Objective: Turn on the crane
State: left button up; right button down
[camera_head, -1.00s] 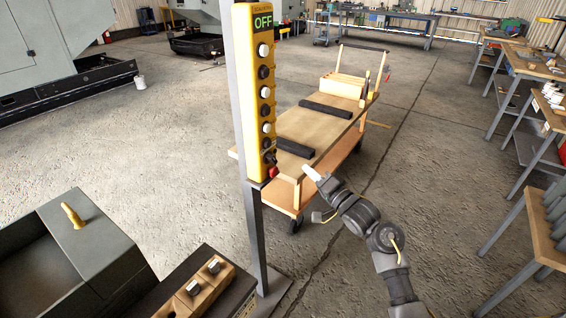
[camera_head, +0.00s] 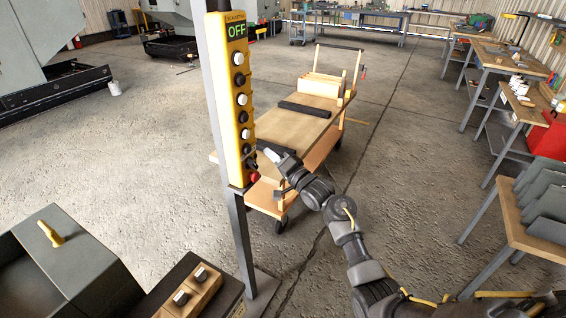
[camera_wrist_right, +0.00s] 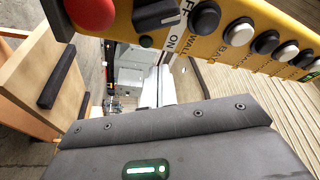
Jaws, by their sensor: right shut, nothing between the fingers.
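The crane's yellow control pendant (camera_head: 229,100) hangs upright on a grey post, and its display (camera_head: 236,29) reads OFF. A column of black and white buttons runs down its face. Near its lower end are a black rotary switch (camera_head: 250,163) and a red button (camera_head: 254,177). My right gripper (camera_head: 268,154) is shut and empty, just right of the switch; contact cannot be told. In the wrist view its pale fingers (camera_wrist_right: 156,88) point towards the pendant's lower end. My left gripper is not in view.
A wooden cart (camera_head: 300,128) stands behind the pendant. Workbenches (camera_head: 500,55) line the right side. Open concrete floor lies between.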

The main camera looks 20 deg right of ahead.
aim_at(253, 165)
jog(key=shift+s+a+f+p, duration=0.1)
jog(key=shift+a+f+p, duration=0.25)
jog(key=shift+a, duration=0.25)
jog(key=shift+s+a+f+p, duration=0.1)
jog(key=shift+a+f+p, duration=0.1)
jog(key=shift+a+p, duration=0.3)
jog(key=shift+s+a+f, duration=0.2)
jog(key=shift+s+a, duration=0.2)
jog(key=shift+a+f, duration=0.1)
jog(key=shift+f, duration=0.1)
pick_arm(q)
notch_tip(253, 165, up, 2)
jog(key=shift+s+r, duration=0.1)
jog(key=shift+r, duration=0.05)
pick_arm(e)
jog(key=shift+w+m, duration=0.1)
jog(key=shift+m, duration=0.2)
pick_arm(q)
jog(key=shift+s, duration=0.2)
